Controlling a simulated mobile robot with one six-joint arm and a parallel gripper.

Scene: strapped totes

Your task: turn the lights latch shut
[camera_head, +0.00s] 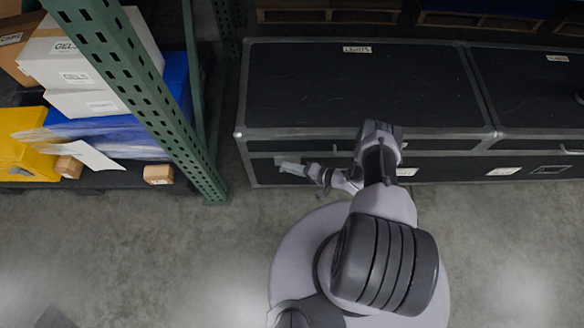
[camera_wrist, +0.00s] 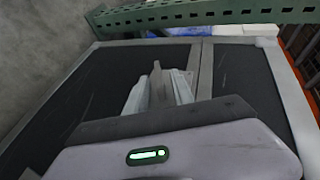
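The lights case is a long black case with metal edging (camera_head: 365,95) and a white "LIGHTS" label (camera_head: 357,49) on its lid. Its lid is down. My gripper (camera_head: 292,167) is at the case's front face, near the left end and close to the lid seam. In the wrist view, my gripper (camera_wrist: 158,85) has two pale fingers apart, with a narrow grey upright piece between them. I cannot tell whether this piece is the latch or whether the fingers touch it. The latch's angle is not clear, as the gripper covers that spot.
A green perforated rack post (camera_head: 150,85) stands left of the case. White boxes (camera_head: 95,60) and a yellow bin (camera_head: 28,143) sit behind it. Another black case (camera_head: 530,90) adjoins on the right. The concrete floor (camera_head: 120,250) in front is clear.

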